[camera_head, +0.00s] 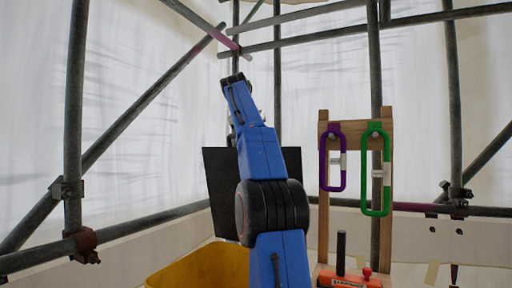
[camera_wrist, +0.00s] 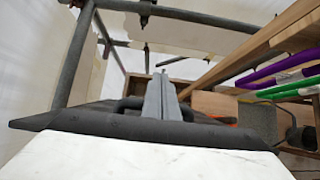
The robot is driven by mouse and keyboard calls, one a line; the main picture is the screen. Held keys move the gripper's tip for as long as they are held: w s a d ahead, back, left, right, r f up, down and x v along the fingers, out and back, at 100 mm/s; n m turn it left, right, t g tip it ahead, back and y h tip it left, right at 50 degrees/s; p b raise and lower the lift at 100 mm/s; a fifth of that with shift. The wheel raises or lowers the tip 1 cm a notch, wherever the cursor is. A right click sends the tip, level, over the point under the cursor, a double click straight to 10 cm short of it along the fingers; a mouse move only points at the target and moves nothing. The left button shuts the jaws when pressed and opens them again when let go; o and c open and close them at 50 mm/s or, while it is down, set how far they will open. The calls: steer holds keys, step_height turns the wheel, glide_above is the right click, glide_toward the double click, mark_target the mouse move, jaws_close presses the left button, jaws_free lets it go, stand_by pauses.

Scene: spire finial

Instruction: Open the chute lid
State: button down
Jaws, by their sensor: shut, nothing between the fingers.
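The chute lid is a black flat panel (camera_head: 222,190) standing near upright behind my arm in the head view, above the yellow chute (camera_head: 200,268).
A wooden rack (camera_head: 323,220) with a purple loop (camera_head: 323,160) and a green loop (camera_head: 386,190) stands to the right. An orange-red item (camera_head: 348,279) with a dark upright handle is at its foot. Scaffold tubes (camera_head: 75,120) and pale sheeting surround the place.

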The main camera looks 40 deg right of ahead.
steer(key=v, duration=0.7)
steer(key=shift+r, duration=0.1)
stand_by(0.4)
